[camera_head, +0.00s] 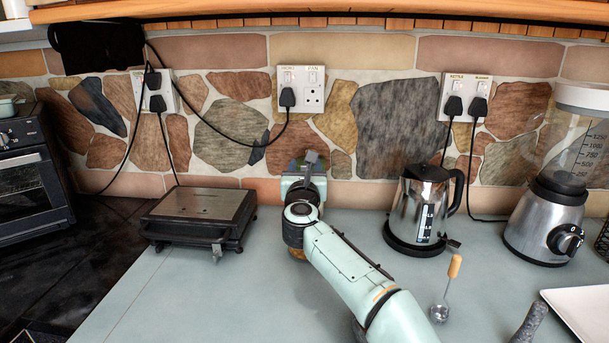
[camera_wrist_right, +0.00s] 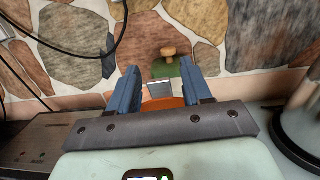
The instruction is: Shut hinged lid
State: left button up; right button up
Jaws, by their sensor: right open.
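My right gripper (camera_head: 309,165) is above the counter near the stone wall, its arm coming in from the lower right. In the right wrist view the right gripper (camera_wrist_right: 160,66) is open, with two blue fingers apart. Beyond and between the fingers is a green lid-like piece (camera_wrist_right: 186,72) with a wooden knob (camera_wrist_right: 168,52). It looks raised at the back of an orange body (camera_wrist_right: 165,102), with a grey piece in front. The gripper hides most of this item in the head view; I cannot tell the lid's exact angle or any contact. My left gripper is not in view.
A flat sandwich press (camera_head: 203,205), closed, stands left of my arm. A kettle (camera_head: 421,205) and a blender (camera_head: 548,222) stand to the right. A whisk (camera_head: 447,285) and a white tray (camera_head: 585,313) lie in front. Plugs and cables hang along the wall.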

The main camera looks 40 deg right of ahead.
jog(key=shift+s+a, duration=0.2)
jog(key=shift+s, duration=0.05)
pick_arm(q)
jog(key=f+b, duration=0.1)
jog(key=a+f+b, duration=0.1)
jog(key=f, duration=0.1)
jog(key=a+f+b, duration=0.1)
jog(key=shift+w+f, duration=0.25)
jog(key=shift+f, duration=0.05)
pick_arm(e)
jog(key=v, duration=1.2)
jog(key=shift+s+a, duration=0.2)
jog(key=shift+s, duration=0.1)
